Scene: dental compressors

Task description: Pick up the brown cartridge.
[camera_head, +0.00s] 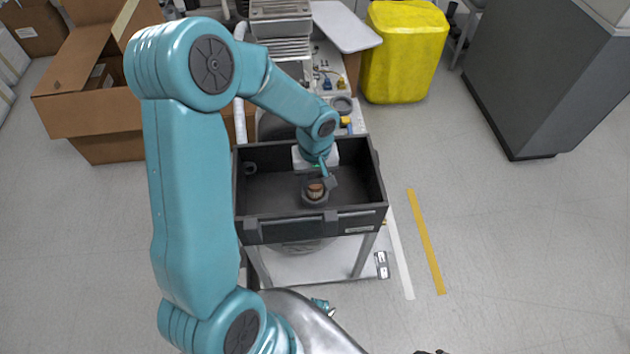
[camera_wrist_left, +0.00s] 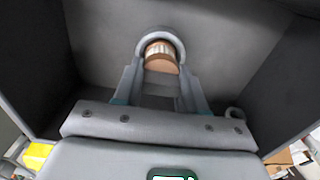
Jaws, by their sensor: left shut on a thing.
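The brown cartridge (camera_head: 316,189) is a short pleated cylinder in the black open-topped bin. It sits in a round grey holder (camera_head: 314,200) on the bin floor. In the left wrist view the cartridge (camera_wrist_left: 160,60) shows a pale pleated side and a brown end, with the grey holder (camera_wrist_left: 162,34) curving around its far side. My left gripper (camera_head: 321,181) reaches down into the bin and is shut on the cartridge, one finger on each side. I cannot tell if the cartridge is lifted clear of the holder.
The bin (camera_head: 309,223) has raised walls close around my left gripper and stands on a frame. A small grey ring (camera_head: 250,168) lies at its left. Behind are a cluttered bench, a yellow bin (camera_head: 402,50) and a cardboard box (camera_head: 95,100).

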